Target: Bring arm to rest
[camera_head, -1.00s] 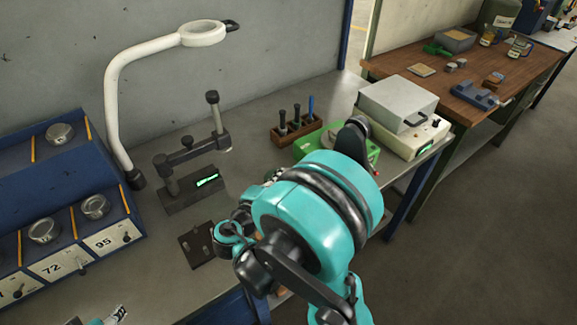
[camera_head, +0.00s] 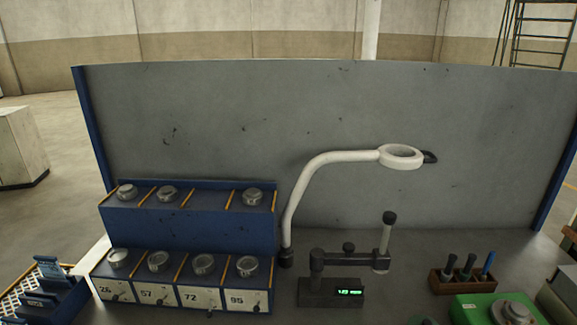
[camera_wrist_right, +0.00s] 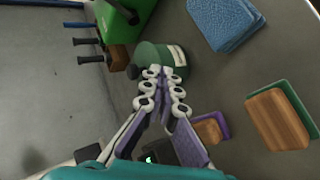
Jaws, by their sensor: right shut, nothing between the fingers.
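My right gripper (camera_wrist_right: 164,82) shows in the right wrist view with its fingers together and nothing between them. Its fingertips point toward a green jar (camera_wrist_right: 160,56); whether they touch it I cannot tell. In the head view neither gripper can be seen, and my left gripper is in no view.
The head view shows a blue rack (camera_head: 190,228) with metal pots, a white ring lamp (camera_head: 335,157), a gauge stand (camera_head: 330,292) and a tool block (camera_head: 462,281). The wrist view shows a blue cloth (camera_wrist_right: 226,20), a wooden block (camera_wrist_right: 276,120) and a green device (camera_wrist_right: 112,30).

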